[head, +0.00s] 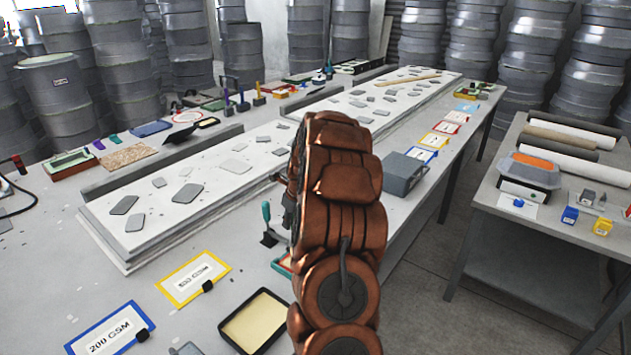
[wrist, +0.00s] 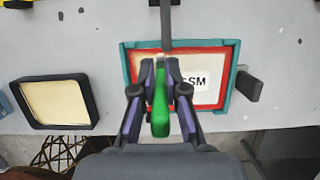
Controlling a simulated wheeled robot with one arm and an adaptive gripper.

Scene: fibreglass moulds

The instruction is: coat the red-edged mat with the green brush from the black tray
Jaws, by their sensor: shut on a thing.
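In the wrist view, my gripper (wrist: 160,92) is shut on the green brush (wrist: 160,110), between its two dark fingers. The brush is in front of the red-edged mat (wrist: 215,105), a white card marked "SSM" or similar, partly covered by brush and fingers. The mat lies inside a teal frame (wrist: 233,70). I cannot tell whether the brush touches the mat. The black tray (wrist: 88,98) with a cream filling is left of the mat. In the head view the black tray (head: 224,333) is at the front, and my copper arm hides most of the gripper and mat.
A yellow-edged card (head: 190,283) and a blue-edged card (head: 105,335) lie left of the tray. A long white slab (head: 200,190) with grey pieces runs behind. A grey box (head: 402,172) and a teal-handled tool (head: 267,222) stand near my arm. A side table (head: 500,205) is at right.

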